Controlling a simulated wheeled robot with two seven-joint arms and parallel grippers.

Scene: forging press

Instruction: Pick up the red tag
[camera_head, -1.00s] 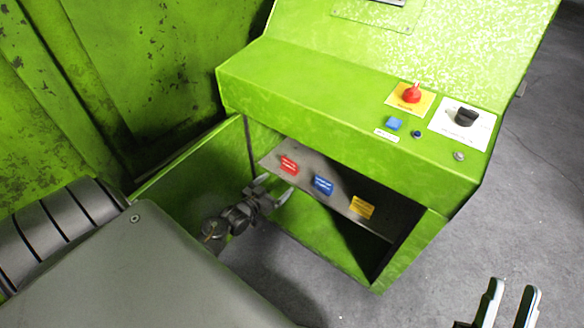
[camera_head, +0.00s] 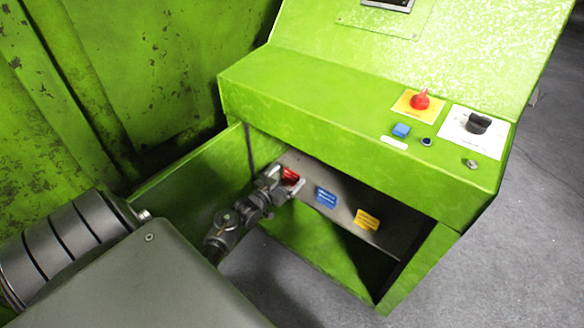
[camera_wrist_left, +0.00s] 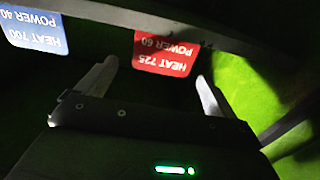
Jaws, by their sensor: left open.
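The red tag (camera_head: 290,175) sits at the left end of the grey shelf inside the green console, left of a blue and a yellow tag. In the left wrist view the red tag (camera_wrist_left: 166,52) reads "HEAT 725 POWER 60" upside down. My left gripper (camera_head: 285,180) is open at the red tag. In the left wrist view its two fingers (camera_wrist_left: 156,85) stand apart on either side of the tag's lower end, with nothing between them clearly held. Part of the tag is hidden by the fingers in the head view. My right gripper is not in view.
The blue tag (camera_head: 326,197) and yellow tag (camera_head: 367,219) stand along the same shelf (camera_head: 345,213). The green console (camera_head: 340,125) overhangs the opening, with a red knob (camera_head: 419,100) and black knob (camera_head: 479,122) on top. The open door (camera_head: 195,170) is at the left.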

